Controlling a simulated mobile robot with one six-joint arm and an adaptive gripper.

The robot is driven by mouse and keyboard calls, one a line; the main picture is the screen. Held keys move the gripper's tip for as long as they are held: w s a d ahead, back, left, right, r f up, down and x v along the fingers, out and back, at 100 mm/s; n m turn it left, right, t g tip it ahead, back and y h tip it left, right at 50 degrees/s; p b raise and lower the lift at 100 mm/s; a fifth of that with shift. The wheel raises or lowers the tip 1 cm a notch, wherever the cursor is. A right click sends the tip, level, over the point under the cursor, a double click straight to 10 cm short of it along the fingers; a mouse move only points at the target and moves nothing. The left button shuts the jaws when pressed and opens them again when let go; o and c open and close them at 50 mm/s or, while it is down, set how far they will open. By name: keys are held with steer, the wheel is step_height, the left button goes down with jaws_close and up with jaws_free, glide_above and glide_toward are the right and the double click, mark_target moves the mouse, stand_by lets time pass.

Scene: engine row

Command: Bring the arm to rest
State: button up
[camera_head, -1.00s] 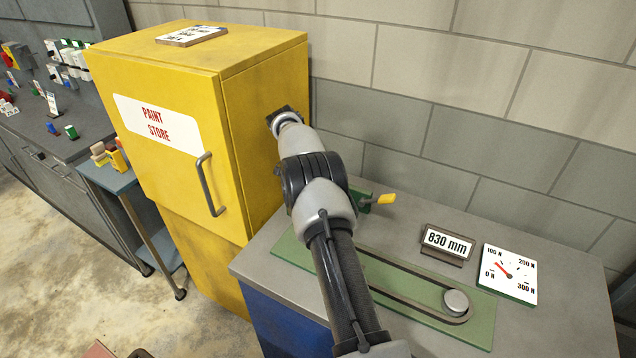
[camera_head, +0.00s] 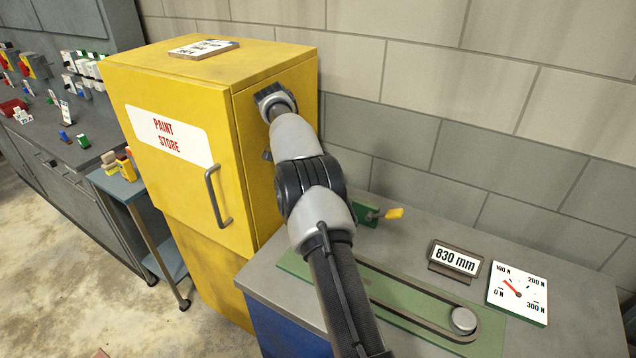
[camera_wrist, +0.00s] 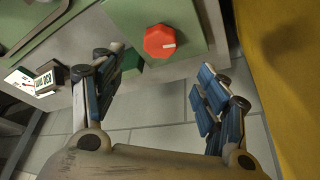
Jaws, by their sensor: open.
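My arm rises in the head view from the bottom edge to beside the yellow paint store cabinet (camera_head: 165,200). Its upper end overlaps the cabinet's right side in the picture; I cannot tell whether they touch. My gripper's fingers are mostly hidden behind the arm there. In the wrist view my gripper (camera_wrist: 160,70) is open, with its blue-padded fingers spread wide and nothing between them. A red knob (camera_wrist: 159,42) on a green plate shows beyond the fingers. The yellow cabinet side (camera_wrist: 290,90) fills the right edge of that view, close to the right finger.
The grey bench (camera_head: 420,218) lies under the arm, with a green belt plate (camera_head: 490,340), an 830 mm sign (camera_head: 455,259) and a force dial (camera_head: 518,292). A yellow-tipped lever (camera_head: 394,213) stands beside the arm. A block wall closes the back. The floor at lower left is largely clear.

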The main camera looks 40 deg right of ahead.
steer(key=shift+a+r, duration=0.15)
steer(key=shift+r, duration=0.25)
steer(key=s+a+r+n+t, duration=0.1)
steer(key=s+a+r+n, duration=0.15)
steer(key=a+r, duration=0.25)
steer(key=s+a+r+n+t+y, duration=0.1)
steer(key=s+a+r+n, duration=0.15)
steer(key=a+r, duration=0.3)
steer(key=s+a+r+n+t, duration=0.1)
steer(key=s+a+r+n, duration=0.1)
steer(key=a+r+n, duration=0.3)
steer(key=s+a+r+n+t+y, duration=0.1)
steer(key=s+a+r+n, duration=0.1)
steer(key=s+a, duration=0.35)
steer(key=s+a+r+n, duration=0.2)
steer(key=s+a, duration=0.1)
steer(key=s, duration=0.5)
steer(key=s+a+f+n+t+y, duration=0.1)
steer(key=s+a+f+n, duration=0.2)
steer(key=s, duration=0.5)
steer(key=s+a+f+n+t+y, duration=0.1)
steer(key=s+a+f+n, duration=0.3)
steer(key=s, duration=0.5)
steer(key=shift+s+a+f, duration=0.2)
steer(key=shift+a+f, duration=0.35)
steer(key=shift+f, duration=0.2)
steer(key=shift+s+f+n, duration=0.1)
steer(key=shift+f+n, duration=0.05)
steer(key=shift+n, duration=0.15)
steer(key=shift+c, duration=0.2)
